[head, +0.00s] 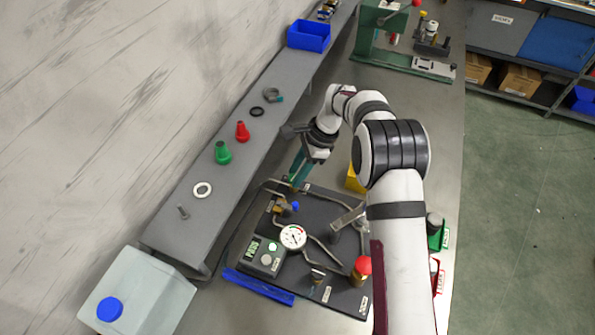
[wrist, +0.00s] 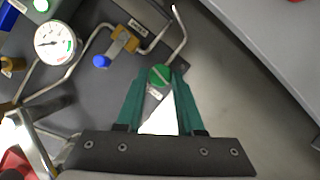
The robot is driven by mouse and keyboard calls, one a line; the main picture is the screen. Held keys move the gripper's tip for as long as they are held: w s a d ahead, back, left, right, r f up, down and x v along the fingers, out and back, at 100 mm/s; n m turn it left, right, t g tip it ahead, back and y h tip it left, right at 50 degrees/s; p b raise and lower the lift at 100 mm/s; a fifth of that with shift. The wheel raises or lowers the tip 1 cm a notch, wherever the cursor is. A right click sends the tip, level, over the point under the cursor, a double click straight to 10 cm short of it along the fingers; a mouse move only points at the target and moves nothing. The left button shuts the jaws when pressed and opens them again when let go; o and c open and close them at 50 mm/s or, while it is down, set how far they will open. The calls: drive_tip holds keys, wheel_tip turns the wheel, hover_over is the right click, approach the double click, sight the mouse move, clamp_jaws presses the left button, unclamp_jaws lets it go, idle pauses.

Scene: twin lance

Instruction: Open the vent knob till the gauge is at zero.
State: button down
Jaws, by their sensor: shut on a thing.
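My gripper (wrist: 160,82) has its teal fingers shut on a round green knob (wrist: 160,74) at the edge of the dark panel (head: 318,214). A small white label, not readable, sits just below the knob between the fingers. In the head view my gripper (head: 297,176) reaches down to the panel's far edge and mostly hides the knob. The white round gauge (head: 293,237) is on the panel; it also shows in the wrist view (wrist: 55,42). Its needle seems off to the left side of the dial; the exact reading is too small to tell.
A blue knob (wrist: 101,61) on a brass valve, bent pipes and a red knob (head: 363,265) are on the panel. A grey shelf (head: 205,207) with loose fittings runs along the left. A yellow block (head: 355,180) stands right of the gripper.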

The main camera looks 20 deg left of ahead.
drive_tip(key=shift+w+a+n+g, duration=0.1)
drive_tip(key=shift+n+g, duration=0.2)
drive_tip(key=shift+n, duration=0.7)
drive_tip(key=shift+h, duration=0.3)
drive_tip(key=c, duration=0.5)
unclamp_jaws()
drive_tip(key=shift+c, duration=0.2)
drive_tip(key=shift+r, duration=0.1)
drive_tip(key=v, duration=1.5)
drive_tip(key=shift+r, duration=0.3)
drive_tip(key=shift+w, duration=0.1)
